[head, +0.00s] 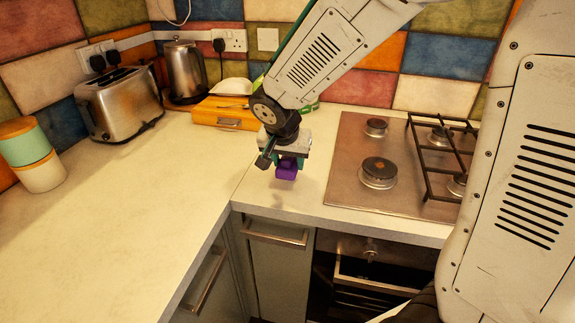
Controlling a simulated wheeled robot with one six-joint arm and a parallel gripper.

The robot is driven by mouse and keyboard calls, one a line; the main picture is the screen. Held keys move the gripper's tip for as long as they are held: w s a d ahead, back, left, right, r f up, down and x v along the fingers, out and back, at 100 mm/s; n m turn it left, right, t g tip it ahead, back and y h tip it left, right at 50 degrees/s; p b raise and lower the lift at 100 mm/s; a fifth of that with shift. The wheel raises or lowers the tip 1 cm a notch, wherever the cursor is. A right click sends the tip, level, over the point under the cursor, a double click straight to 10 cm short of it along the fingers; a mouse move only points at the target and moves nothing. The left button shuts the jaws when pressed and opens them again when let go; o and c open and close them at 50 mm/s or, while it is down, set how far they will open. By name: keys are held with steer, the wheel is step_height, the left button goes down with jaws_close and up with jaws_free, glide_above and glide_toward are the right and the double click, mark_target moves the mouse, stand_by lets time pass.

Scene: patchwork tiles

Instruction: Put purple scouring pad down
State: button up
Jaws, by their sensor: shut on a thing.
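The purple scouring pad (286,172) is a small purple block at the tip of my gripper (284,162). My gripper points down and is shut on the pad. The pad hangs above the pale countertop (240,165), left of the hob; a faint shadow lies on the counter below it. The pad's upper part is partly hidden by the fingers.
The gas hob (345,185) with burners and a black pan grate stands to the right. A wooden box (222,115), a kettle (185,70), a toaster (120,102) and stacked canisters (38,165) line the back and left. An oven (370,270) is below.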

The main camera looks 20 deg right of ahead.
mark_target(287, 165)
steer(key=w, duration=0.1)
steer(key=w+d, duration=0.1)
steer(key=w, duration=0.1)
steer(key=shift+f, duration=0.2)
steer(key=shift+a+f, duration=0.1)
steer(key=shift+f, duration=1.6)
steer(key=shift+f, duration=0.15)
steer(key=o, duration=0.9)
